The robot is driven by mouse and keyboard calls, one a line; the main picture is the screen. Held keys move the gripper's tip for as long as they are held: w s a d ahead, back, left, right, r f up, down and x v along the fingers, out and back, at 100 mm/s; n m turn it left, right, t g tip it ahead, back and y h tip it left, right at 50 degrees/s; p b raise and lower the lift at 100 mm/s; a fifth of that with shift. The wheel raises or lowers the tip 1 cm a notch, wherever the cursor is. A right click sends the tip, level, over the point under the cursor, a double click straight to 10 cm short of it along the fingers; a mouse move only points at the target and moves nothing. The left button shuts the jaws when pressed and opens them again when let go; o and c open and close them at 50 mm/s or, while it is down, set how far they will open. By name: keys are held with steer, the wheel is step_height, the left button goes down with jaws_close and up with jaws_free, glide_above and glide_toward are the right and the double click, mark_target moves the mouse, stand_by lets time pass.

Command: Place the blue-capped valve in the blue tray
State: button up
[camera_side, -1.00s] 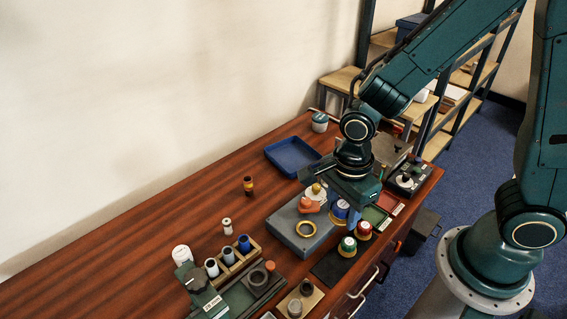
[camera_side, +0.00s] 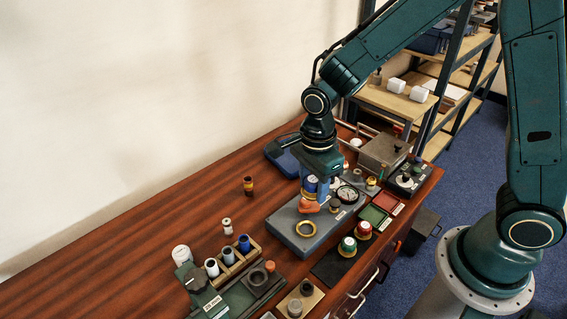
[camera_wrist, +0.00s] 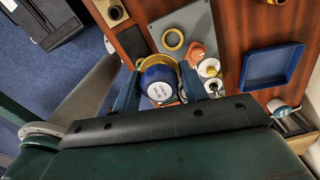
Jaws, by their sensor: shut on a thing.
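The blue-capped valve (camera_side: 310,185) is between the fingers of my gripper (camera_side: 318,190), which is shut on it. In the wrist view its round blue cap with a white label (camera_wrist: 160,84) faces the camera, with a finger on each side; its lower part is mostly hidden. The side view shows it over the back end of the grey block, near an orange part (camera_side: 308,206). The blue tray (camera_side: 279,158) lies on the table behind and left of my gripper, partly hidden by my arm. It shows empty at the right of the wrist view (camera_wrist: 271,68).
The grey block (camera_side: 290,224) bears a yellow ring (camera_side: 306,228). A green-topped valve (camera_side: 348,246) and a red-topped valve (camera_side: 363,230) stand on a black mat at the front. A gauge (camera_side: 347,194) is right of my gripper.

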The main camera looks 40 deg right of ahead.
steer(key=w+d, duration=0.4)
steer(key=w, duration=0.6)
glide_above(293, 166)
steer(key=shift+s, duration=0.1)
steer(key=shift+f, duration=0.15)
step_height(293, 166, down, 20)
steer(key=shift+r, duration=0.1)
stand_by(0.7)
steer(key=o, duration=0.7)
steer(key=shift+o, duration=0.2)
